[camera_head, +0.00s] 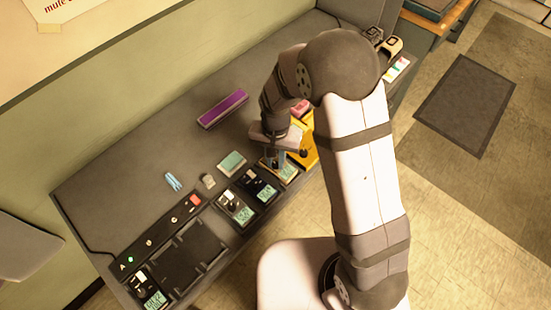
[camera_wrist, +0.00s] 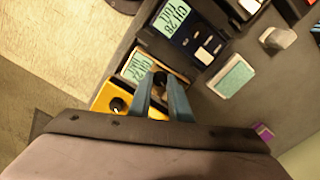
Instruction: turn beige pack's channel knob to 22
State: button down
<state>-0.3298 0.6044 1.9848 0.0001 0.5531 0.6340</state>
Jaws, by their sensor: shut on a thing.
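The beige pack (camera_head: 289,175) lies in the row at the table's front edge, with a lit display and a dark channel knob (camera_wrist: 159,78). In the wrist view its display (camera_wrist: 136,67) seems to read CH 22, though the digits are small and tilted. My gripper (camera_wrist: 160,83) has its two blue fingers on either side of the knob and is shut on it. The fingers hide part of the pack. In the head view my gripper (camera_head: 281,161) reaches down over the pack, and the knob is hidden there.
The yellow pack (camera_wrist: 103,99) with its own knob sits right beside the beige one. A dark blue pack (camera_head: 261,188) reading CH 28 is on the other side, then a grey pack (camera_head: 236,208).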

aim_at(276, 164)
jog(key=n, duration=0.4)
dwell(0.3)
jog(key=c, duration=1.6)
grip_release()
jog(key=shift+r+b, duration=0.7)
jog(key=shift+r, duration=3)
